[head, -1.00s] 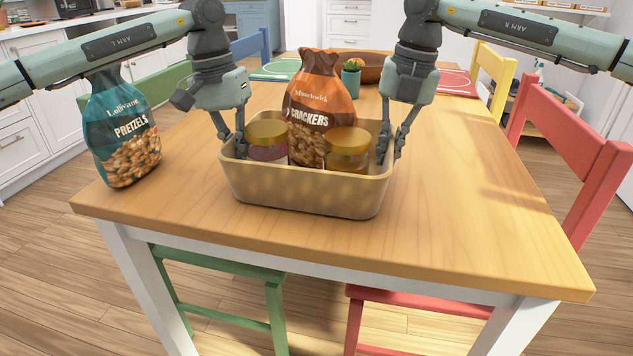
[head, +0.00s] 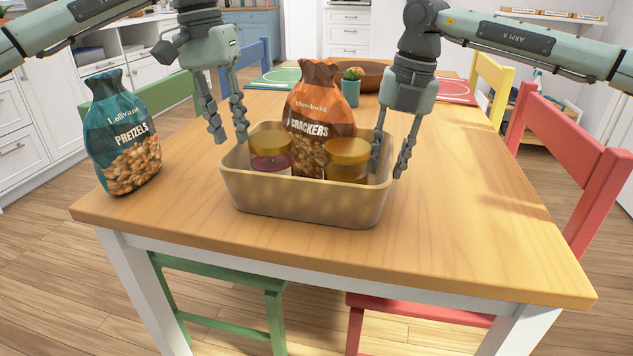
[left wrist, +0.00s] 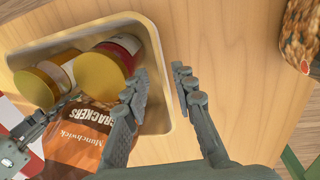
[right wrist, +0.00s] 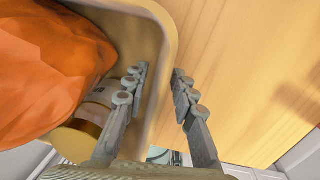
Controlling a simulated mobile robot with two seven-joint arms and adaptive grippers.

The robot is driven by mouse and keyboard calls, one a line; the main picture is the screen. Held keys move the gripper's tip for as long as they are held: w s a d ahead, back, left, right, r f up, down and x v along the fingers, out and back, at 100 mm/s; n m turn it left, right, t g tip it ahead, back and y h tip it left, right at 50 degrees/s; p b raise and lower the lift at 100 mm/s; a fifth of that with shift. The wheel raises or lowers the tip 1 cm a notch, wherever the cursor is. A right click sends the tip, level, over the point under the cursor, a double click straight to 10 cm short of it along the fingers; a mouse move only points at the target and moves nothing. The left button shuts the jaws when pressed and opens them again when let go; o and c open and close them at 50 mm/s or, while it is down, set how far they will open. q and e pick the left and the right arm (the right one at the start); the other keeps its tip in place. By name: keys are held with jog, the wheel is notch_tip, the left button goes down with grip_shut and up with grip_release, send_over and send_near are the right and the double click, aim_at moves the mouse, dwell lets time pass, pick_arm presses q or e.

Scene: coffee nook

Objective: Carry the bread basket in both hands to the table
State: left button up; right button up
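The tan bread basket (head: 305,205) rests on the wooden table (head: 470,220) near its front edge. It holds an orange crackers bag (head: 320,105) and two gold-lidded jars, one on the left (head: 270,153) and one on the right (head: 347,160). My left gripper (head: 226,132) is open and empty, raised at the basket's left rim; the left wrist view shows its parted fingers (left wrist: 160,85) near the rim. My right gripper (head: 389,160) is open, one finger inside and one outside the right wall; its parted fingers (right wrist: 158,82) also show in the right wrist view.
A teal pretzels bag (head: 123,140) stands on the table's left side. A small potted plant (head: 351,88) and a brown bowl (head: 372,75) stand behind the basket. Red (head: 575,145), yellow and green chairs surround the table. The table's right side is clear.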

jog(key=shift+r, duration=0.1)
pick_arm(q)
jog(key=r, duration=0.4)
jog(key=shift+w+a+r, duration=0.1)
jog(key=shift+a, duration=0.15)
pick_arm(e)
notch_tip(320, 180, up, 12)
jog(key=d, duration=0.1)
jog(key=shift+s+d, duration=0.2)
jog(key=shift+d, duration=0.05)
